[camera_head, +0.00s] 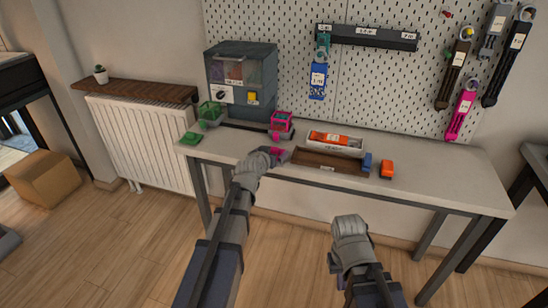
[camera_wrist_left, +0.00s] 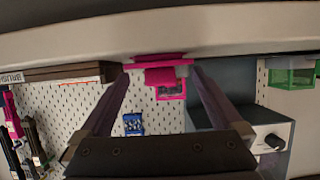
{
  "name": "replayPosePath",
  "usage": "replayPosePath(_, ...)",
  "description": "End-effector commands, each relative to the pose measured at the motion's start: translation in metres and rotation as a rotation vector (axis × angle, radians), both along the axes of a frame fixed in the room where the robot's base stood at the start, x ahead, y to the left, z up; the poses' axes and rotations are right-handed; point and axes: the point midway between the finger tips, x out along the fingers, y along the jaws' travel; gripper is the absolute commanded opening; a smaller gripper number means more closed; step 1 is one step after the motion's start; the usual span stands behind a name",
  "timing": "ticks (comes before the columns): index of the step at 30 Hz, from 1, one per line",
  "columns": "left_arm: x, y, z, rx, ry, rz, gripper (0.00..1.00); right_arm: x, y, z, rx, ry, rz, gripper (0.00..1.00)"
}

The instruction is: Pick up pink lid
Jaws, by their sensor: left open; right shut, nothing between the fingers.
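The pink lid (camera_head: 279,154) lies near the front edge of the table, just beyond my left gripper (camera_head: 268,157), which partly hides it. In the left wrist view, which looks upside down, the pink lid (camera_wrist_left: 160,58) shows between the two spread fingers of my left gripper (camera_wrist_left: 161,74). The gripper is open; I cannot tell whether a finger touches the lid. A pink open container (camera_head: 282,124) stands behind the lid, and shows in the wrist view (camera_wrist_left: 171,91). My right gripper (camera_head: 349,228) is shut and empty, in front of the table and low.
A grey dispenser (camera_head: 240,75) stands at the back left, with a green container (camera_head: 209,112) and green lid (camera_head: 191,138) nearby. A brown tray (camera_head: 325,163), a white box (camera_head: 340,148) and blue (camera_head: 367,161) and orange (camera_head: 386,169) items lie right of the lid. The table's right side is clear.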

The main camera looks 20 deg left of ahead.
Motion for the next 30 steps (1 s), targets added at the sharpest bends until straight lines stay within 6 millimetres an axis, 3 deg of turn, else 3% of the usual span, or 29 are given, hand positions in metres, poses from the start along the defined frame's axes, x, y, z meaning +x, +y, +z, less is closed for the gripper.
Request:
replayPosePath(1, 0.011, 0.000, -0.010, 0.000, 0.000, 0.000, 1.00, 0.000, 0.000, -0.010, 0.000, 0.000, 0.000, 0.00)
replayPosePath(4, 0.023, 0.000, -0.012, 0.001, 0.000, -0.001, 1.00, 0.000, 0.000, -0.012, 0.000, 0.000, 0.000, 0.00)
replayPosePath(12, 0.025, -0.001, -0.012, 0.001, 0.000, 0.000, 1.00, 0.000, 0.000, -0.012, 0.000, 0.000, 0.000, 0.00)
replayPosePath(30, 0.024, -0.001, -0.012, 0.001, 0.000, 0.000, 0.36, 0.000, 0.000, -0.012, 0.000, 0.000, 0.000, 0.00)
